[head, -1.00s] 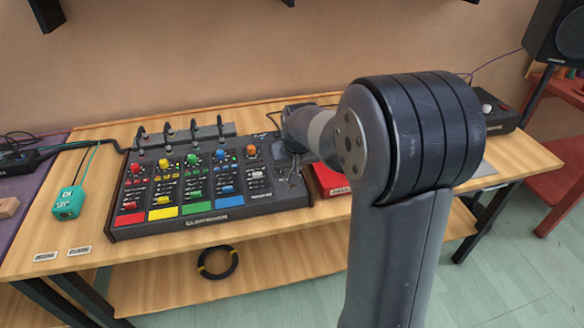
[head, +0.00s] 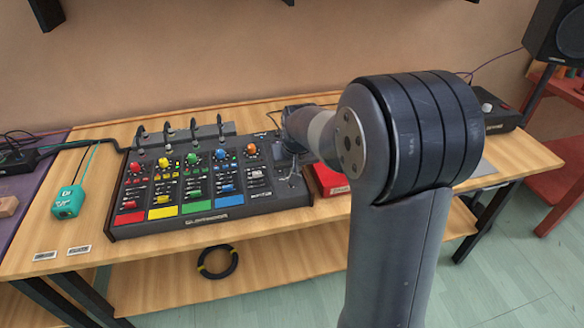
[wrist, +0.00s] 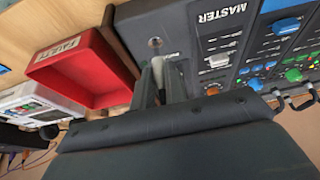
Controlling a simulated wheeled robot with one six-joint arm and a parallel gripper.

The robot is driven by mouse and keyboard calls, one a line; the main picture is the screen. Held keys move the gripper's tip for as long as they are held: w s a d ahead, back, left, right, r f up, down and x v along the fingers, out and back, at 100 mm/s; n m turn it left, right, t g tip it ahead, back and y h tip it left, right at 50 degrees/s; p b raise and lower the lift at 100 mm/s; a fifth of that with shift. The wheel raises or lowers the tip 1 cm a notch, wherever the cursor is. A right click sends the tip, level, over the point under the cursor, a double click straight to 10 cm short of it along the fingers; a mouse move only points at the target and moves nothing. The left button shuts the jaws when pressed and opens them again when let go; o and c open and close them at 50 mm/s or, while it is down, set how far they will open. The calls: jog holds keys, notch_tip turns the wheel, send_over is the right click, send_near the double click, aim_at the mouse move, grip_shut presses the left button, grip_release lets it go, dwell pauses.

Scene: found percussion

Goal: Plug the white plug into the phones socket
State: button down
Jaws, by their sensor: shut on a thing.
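The white plug (wrist: 158,66) shows as a pale piece between the fingertips of my gripper (wrist: 160,82) in the wrist view. My gripper is shut on it, and the fingers hide much of it. A round metal socket (wrist: 155,43) with a dark centre is on the mixer's dark panel, just beyond the plug's visible end. The plug appears apart from this socket. The lettering beside it is mostly covered, so I cannot read it fully. In the head view my gripper is over the mixer's right end (head: 275,200), and my arm hides the plug and socket.
A red tray (wrist: 75,72) labelled FAULTY lies close beside the mixer. Knobs and faders crowd the mixer's panel, and several upright black cables (head: 168,133) stand along its back. A teal box (head: 68,202) is on the table at left.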

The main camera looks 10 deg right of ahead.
jog(key=shift+f+b, duration=1.05)
jog(key=shift+f, duration=0.5)
jog(key=c, duration=1.4)
grip_release()
jog(key=shift+o, duration=0.2)
jog(key=shift+r, duration=0.1)
jog(key=v, duration=1)
jog(key=shift+s+r+p, duration=0.25)
jog(key=shift+r+p, duration=0.05)
jog(key=shift+p, duration=0.1)
jog(key=x, duration=1.1)
jog(key=shift+b, duration=0.4)
jog(key=shift+w+r+p, duration=0.1)
jog(key=shift+r+p, duration=0.2)
jog(key=shift+r, duration=0.25)
